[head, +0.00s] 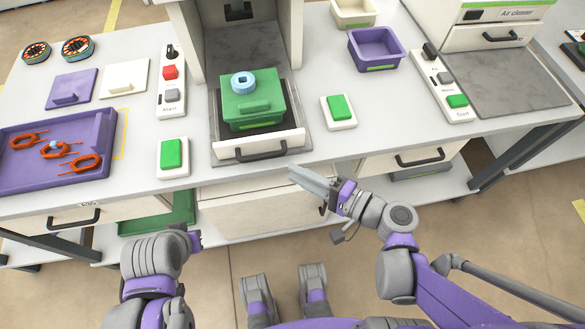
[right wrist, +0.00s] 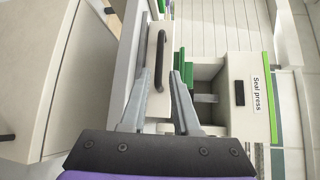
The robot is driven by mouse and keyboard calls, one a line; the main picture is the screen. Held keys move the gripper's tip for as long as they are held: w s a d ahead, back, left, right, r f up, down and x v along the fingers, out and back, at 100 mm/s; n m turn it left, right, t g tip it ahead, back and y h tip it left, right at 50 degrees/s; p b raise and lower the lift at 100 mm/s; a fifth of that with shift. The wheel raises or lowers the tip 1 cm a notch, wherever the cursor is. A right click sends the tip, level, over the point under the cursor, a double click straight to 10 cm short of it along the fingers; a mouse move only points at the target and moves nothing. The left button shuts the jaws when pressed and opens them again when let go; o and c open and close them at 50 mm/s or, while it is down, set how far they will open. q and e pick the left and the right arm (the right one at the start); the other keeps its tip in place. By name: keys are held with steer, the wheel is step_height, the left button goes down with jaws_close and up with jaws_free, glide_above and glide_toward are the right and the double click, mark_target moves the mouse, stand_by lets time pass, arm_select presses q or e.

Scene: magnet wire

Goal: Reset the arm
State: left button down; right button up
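My right gripper (head: 312,181) is in front of the table's front edge, to the right of the press drawer, pointing up and left in the head view. It holds nothing. In the right wrist view the two grey fingers of the right gripper (right wrist: 158,75) stand apart with a clear gap. The drawer's dark handle (right wrist: 159,60) shows beyond and between them, with no visible contact. My left arm (head: 155,255) is bent low at the left, in front of the table. Its fingers do not show.
The press drawer (head: 230,148) stands out with a green block (head: 262,108) and a blue ring (head: 243,82) on it. A purple tray (head: 105,150) holds several orange-red parts. Button boxes (head: 338,110) stand nearby. The floor before the table is free.

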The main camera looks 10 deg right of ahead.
steer(key=shift+a, duration=0.1)
stand_by(0.5)
steer(key=s+d+r+n+g+h+p, duration=0.4)
steer(key=d+r+n+g+h+p, duration=0.1)
steer(key=d+n+h+p, duration=0.4)
steer(key=r+n+h+p, duration=0.1)
steer(key=h+p, duration=0.1)
steer(key=shift+s+d+n+g+h, duration=0.3)
steer(key=shift+s+g, duration=0.05)
steer(key=shift+g, duration=0.05)
